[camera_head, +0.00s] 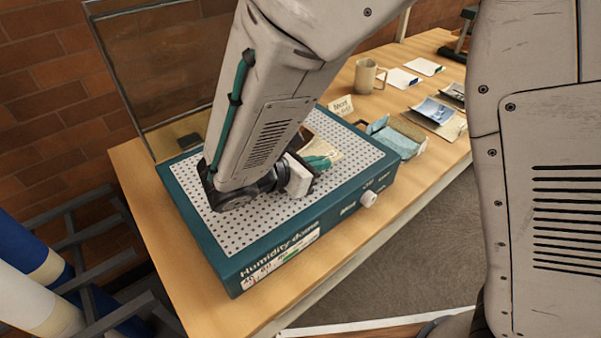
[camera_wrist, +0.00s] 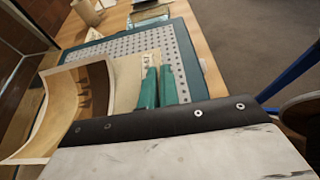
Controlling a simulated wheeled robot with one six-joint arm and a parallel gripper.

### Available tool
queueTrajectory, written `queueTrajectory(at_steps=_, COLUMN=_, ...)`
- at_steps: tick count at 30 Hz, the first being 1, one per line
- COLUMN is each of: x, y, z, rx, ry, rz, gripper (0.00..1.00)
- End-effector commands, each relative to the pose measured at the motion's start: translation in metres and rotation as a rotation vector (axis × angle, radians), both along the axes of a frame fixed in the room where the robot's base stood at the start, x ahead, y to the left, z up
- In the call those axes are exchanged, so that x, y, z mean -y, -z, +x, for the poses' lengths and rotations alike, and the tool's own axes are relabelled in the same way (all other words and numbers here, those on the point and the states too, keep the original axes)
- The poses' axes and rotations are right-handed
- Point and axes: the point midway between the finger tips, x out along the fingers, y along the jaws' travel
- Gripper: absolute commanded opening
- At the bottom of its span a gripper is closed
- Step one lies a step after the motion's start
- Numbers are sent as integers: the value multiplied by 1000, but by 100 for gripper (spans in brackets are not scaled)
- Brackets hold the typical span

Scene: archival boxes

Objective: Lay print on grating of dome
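The humidity dome (camera_head: 214,237) is a teal box on the table with a pale perforated grating (camera_head: 262,225) on top, also visible in the wrist view (camera_wrist: 183,50). My gripper (camera_head: 318,163) is low over the grating. Its two teal fingers (camera_wrist: 160,80) are close together with a narrow gap. A curled sepia print (camera_wrist: 84,95) with a pale border stands bowed left of the fingers. Pale paper (camera_wrist: 127,82) lies beside and partly behind the fingers; I cannot tell whether it belongs to the print or is gripped. My arm hides part of the print in the head view.
A clear lid (camera_head: 165,65) stands raised behind the dome. A small card (camera_head: 341,106), a blue and tan box (camera_head: 398,138), a mug (camera_head: 369,76) and several flat prints (camera_head: 437,111) are farther along the table. A dark rack with rolls (camera_head: 75,262) stands at lower left.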

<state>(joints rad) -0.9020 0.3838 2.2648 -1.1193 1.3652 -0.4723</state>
Motion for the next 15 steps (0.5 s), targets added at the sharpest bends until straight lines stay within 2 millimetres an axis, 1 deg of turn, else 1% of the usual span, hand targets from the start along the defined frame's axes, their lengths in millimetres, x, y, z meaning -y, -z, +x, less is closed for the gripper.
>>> queueTrajectory(at_steps=5, x=-8, y=1, z=2, rx=0, ry=4, rz=0, gripper=0)
queueTrajectory(at_steps=8, x=-16, y=4, z=3, rx=-1, ry=7, rz=-1, gripper=0)
queueTrajectory(at_steps=12, x=-18, y=29, z=2, rx=-2, ry=1, rz=-4, gripper=0)
queueTrajectory(at_steps=15, x=-19, y=37, z=1, rx=0, ry=-1, rz=0, gripper=0)
